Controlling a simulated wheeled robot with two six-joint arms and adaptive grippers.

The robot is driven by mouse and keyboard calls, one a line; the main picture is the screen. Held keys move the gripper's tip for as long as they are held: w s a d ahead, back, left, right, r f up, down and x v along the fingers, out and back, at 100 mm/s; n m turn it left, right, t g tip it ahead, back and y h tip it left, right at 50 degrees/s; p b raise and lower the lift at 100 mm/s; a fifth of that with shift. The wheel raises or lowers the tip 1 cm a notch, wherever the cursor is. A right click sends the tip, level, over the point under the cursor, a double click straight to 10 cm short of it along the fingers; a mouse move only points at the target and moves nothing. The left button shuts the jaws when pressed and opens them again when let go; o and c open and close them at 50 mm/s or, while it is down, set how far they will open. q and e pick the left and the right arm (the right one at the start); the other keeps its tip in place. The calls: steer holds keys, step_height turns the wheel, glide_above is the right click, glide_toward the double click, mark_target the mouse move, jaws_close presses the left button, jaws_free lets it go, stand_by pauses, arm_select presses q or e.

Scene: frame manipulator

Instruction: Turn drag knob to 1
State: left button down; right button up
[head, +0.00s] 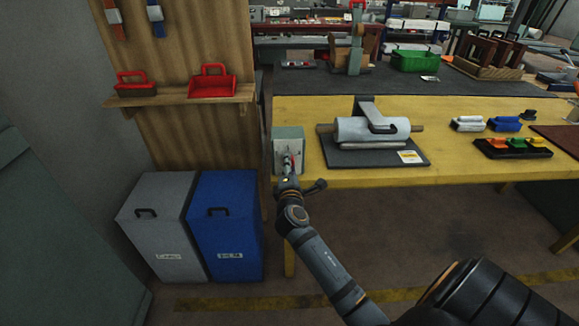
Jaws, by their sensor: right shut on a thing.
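A small pale grey-green control box (280,145) stands at the left end of the yellow table. Its front carries the drag knob, which is mostly hidden behind my right gripper. A small red mark shows beside the gripper. My right gripper (289,166) is at the front face of the box, shut on the knob. The knob's setting and any numbers are too small and covered to read. My right arm reaches up to it from the lower right. My left gripper is not in view.
A roller on a dark board (375,158) sits right of the box on the yellow table (455,172). Grey (157,215) and blue (226,222) bins stand on the floor to the left. A wooden shelf (180,97) holds red items above them.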

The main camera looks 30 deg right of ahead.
steer(key=o, duration=1.2)
steer(key=v, duration=0.7)
steer(key=shift+s+a, duration=0.15)
steer(key=shift+s, duration=0.1)
